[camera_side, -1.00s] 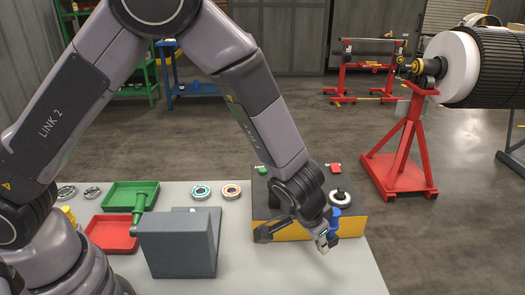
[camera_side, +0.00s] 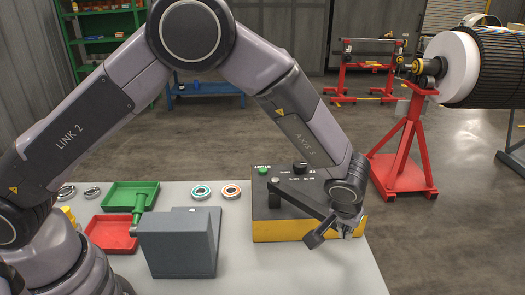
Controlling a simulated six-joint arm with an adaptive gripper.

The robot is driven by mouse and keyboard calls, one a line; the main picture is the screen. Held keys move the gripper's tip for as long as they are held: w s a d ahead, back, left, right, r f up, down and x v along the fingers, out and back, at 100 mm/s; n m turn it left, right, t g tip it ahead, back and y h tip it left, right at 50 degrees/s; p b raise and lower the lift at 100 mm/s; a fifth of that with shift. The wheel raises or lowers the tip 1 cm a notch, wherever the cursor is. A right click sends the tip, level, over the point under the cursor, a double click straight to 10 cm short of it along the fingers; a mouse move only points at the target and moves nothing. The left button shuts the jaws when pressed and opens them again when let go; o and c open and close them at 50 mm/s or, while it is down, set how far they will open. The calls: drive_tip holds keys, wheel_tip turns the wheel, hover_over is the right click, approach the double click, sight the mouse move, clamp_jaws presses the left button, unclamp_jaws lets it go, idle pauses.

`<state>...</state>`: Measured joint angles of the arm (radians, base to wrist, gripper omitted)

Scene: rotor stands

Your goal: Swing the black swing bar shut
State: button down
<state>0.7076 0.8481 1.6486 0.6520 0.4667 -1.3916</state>
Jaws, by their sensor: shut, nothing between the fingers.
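The black swing bar (camera_side: 297,195) appears as a long dark bar on top of the black and yellow box (camera_side: 290,232). It runs from the left of the box top toward the front right, where my wrist hides its far end. My gripper (camera_side: 347,234) is shut and empty at the box's front right corner, pointing down. Whether its fingers touch the bar or the box cannot be told. A dark block (camera_side: 314,239) on my wrist sticks out before the yellow front.
A green button (camera_side: 263,171) and a black knob (camera_side: 300,168) stand on the box top. The front right table is clear.

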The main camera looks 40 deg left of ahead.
drive_tip(key=w+a+n, duration=0.1)
drive_tip(key=w, duration=0.4)
drive_tip(key=w+a+n+y, duration=0.1)
drive_tip(key=w+n, duration=0.1)
drive_tip(key=w, duration=0.3)
drive_tip(key=w+a+n, duration=0.1)
drive_tip(key=w, duration=0.5)
drive_tip(key=shift+a+n+g+y, duration=0.15)
drive_tip(key=shift+n+g+y, duration=0.15)
drive_tip(key=shift+n, duration=0.1)
drive_tip(key=shift+w+a, duration=0.5)
drive_tip(key=shift+w, duration=0.2)
